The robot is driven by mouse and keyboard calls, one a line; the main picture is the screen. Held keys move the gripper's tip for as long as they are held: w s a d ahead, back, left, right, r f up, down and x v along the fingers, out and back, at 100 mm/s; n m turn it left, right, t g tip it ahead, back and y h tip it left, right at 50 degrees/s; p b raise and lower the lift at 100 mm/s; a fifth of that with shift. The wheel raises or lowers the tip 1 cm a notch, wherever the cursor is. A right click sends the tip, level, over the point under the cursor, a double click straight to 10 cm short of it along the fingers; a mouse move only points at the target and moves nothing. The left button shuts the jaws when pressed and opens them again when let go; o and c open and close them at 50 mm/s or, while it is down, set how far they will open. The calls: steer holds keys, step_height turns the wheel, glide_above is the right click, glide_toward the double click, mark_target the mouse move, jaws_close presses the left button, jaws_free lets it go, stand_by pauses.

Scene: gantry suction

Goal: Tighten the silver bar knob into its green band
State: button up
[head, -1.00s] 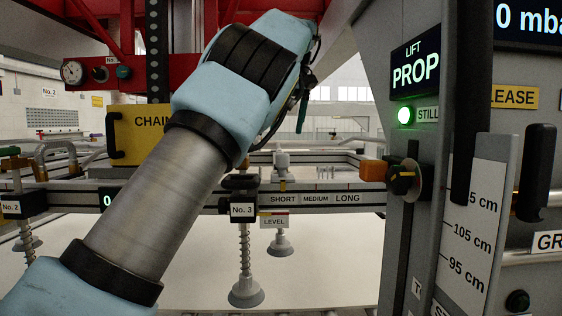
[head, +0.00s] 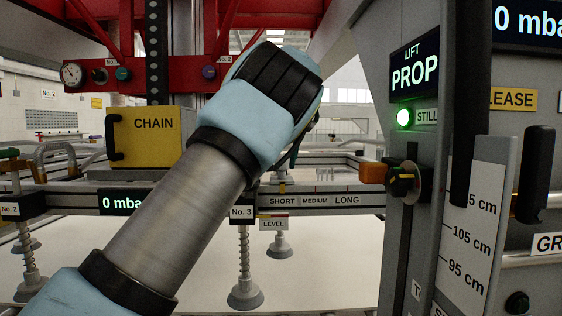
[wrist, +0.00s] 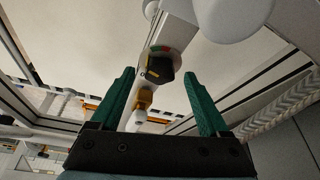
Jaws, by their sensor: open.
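In the wrist view a dark knob (wrist: 160,68) with a yellow pointer line sits on a pale silver bar (wrist: 180,22). A red and green band (wrist: 163,49) shows along the knob's far edge. I cannot tell for sure which colour the pointer lines up with. My gripper (wrist: 158,76) is open, with its two green fingers on either side of the knob in the picture. Nothing is held, and I cannot tell how far the knob is beyond the tips. In the head view my wrist hides the fingers, and I cannot make out this knob there.
An orange piece (wrist: 143,99) lies just below the knob in the wrist view. In the head view the grey lift panel (head: 425,200) stands at right and a yellow CHAIN box (head: 152,137) at left. Suction cups (head: 245,294) hang over a pale sheet (head: 200,280).

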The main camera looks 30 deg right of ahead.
jaws_close()
stand_by(0.5)
steer(key=m+h, duration=0.1)
steer(key=m, duration=0.2)
steer(key=shift+w+a+r+g, duration=0.1)
steer(key=shift+a+g, duration=0.05)
steer(key=shift+g, duration=0.15)
steer(key=shift+m+h, duration=0.5)
steer(key=shift+m, duration=0.6)
